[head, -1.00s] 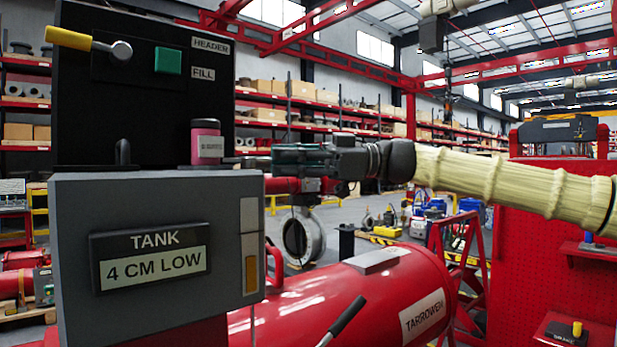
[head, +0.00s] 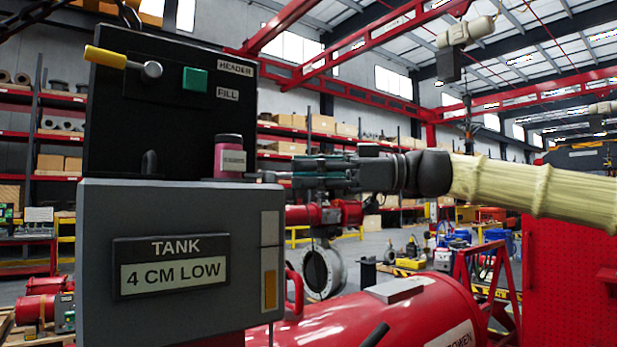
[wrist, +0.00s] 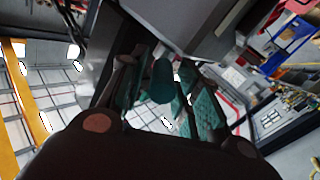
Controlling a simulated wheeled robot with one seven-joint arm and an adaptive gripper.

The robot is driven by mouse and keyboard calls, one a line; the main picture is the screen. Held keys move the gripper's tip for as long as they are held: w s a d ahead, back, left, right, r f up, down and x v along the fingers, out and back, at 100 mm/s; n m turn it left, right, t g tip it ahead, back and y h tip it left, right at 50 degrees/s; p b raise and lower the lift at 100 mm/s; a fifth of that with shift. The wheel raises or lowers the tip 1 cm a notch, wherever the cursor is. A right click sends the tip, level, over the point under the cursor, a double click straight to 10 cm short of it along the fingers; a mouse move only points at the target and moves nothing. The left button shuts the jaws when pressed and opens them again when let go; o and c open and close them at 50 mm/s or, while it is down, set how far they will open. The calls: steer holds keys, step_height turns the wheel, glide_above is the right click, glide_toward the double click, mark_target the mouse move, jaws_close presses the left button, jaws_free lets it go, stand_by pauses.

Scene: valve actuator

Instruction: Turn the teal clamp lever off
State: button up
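My gripper (head: 296,173) reaches in from the right and is just right of the black panel, above the level of the grey box top. In the wrist view its teal-padded fingers (wrist: 160,92) stand apart, so it looks open. A dark teal rounded piece (wrist: 163,80), apparently the end of the clamp lever, shows between them with gaps at its sides; I cannot tell whether a finger touches it. In the head view the teal lever cannot be told apart from the fingers, and its pivot is hidden.
The black panel (head: 130,130) carries a yellow-handled lever (head: 106,58), a green square (head: 194,83) and a pink-red jar (head: 230,157) at its foot. The grey box (head: 180,225) reads "TANK 4 CM LOW". A red tank (head: 390,318) lies below my arm.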

steer(key=shift+s+f, duration=0.1)
steer(key=shift+f, duration=0.1)
steer(key=d, duration=1.2)
steer(key=shift+s, duration=0.45)
